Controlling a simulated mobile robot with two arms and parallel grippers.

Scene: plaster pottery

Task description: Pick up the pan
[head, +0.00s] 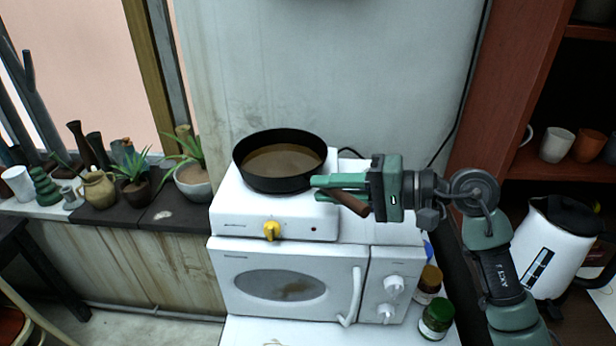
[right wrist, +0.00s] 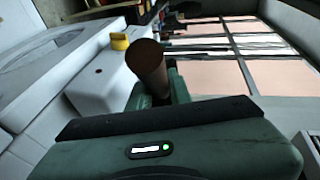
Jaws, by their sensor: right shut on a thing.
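The black pan (head: 282,160) with a brown inside sits on or just over the white hot plate (head: 250,215); I cannot tell if it touches. Its brown handle (head: 350,202) points to the front right. My right gripper (head: 318,188) comes in from the right and is shut on the handle, close to the pan's rim. In the right wrist view the round end of the handle (right wrist: 146,58) sticks up between the green fingers (right wrist: 158,92). The pan's bowl is hidden in that view. My left gripper is not in view.
The hot plate stands on a white microwave (head: 290,285). Jars (head: 436,318) stand at its right, and a white kettle (head: 552,245) is further right. Potted plants (head: 193,180) and vases line the ledge at left. A wall is close behind the pan.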

